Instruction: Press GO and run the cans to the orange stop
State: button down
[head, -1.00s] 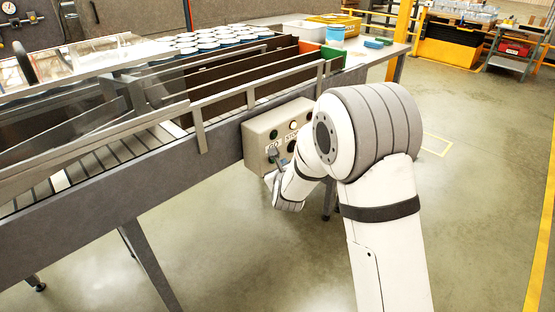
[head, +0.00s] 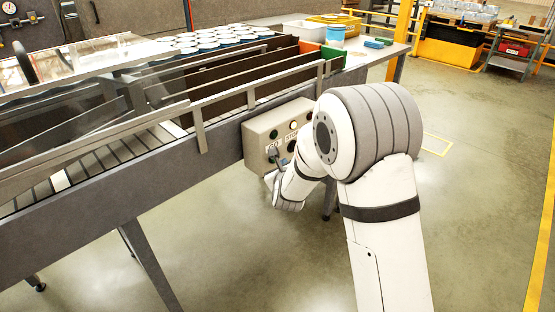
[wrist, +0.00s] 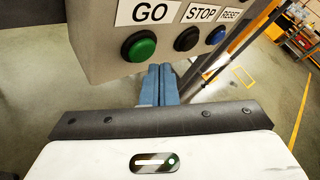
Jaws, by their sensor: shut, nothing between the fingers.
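The control box (head: 262,135) hangs on the side of the conveyor. In the wrist view its green GO button (wrist: 139,47) sits left of the dark STOP button (wrist: 187,39) and the blue RESET button (wrist: 216,36). My gripper (wrist: 160,70) is shut and empty. In the picture its blue fingertips show just below and between GO and STOP; contact with a button cannot be seen. In the head view my gripper (head: 273,154) is at the box's front. Many white-topped cans (head: 208,42) stand grouped on the conveyor. An orange piece (head: 308,47), perhaps the stop, is at its far end.
Metal guide rails (head: 250,88) run along the conveyor, with bare rollers (head: 95,160) at the near left. A table (head: 385,49) at the far end carries bins and a blue-and-white tub (head: 335,34). The floor to the right is open.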

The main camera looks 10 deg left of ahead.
jog(key=shift+w+a+f+b, duration=0.1)
jog(key=shift+w+a+b, duration=0.05)
jog(key=shift+b, duration=0.2)
jog(key=shift+w+a+b, duration=0.2)
jog(key=shift+b, duration=0.15)
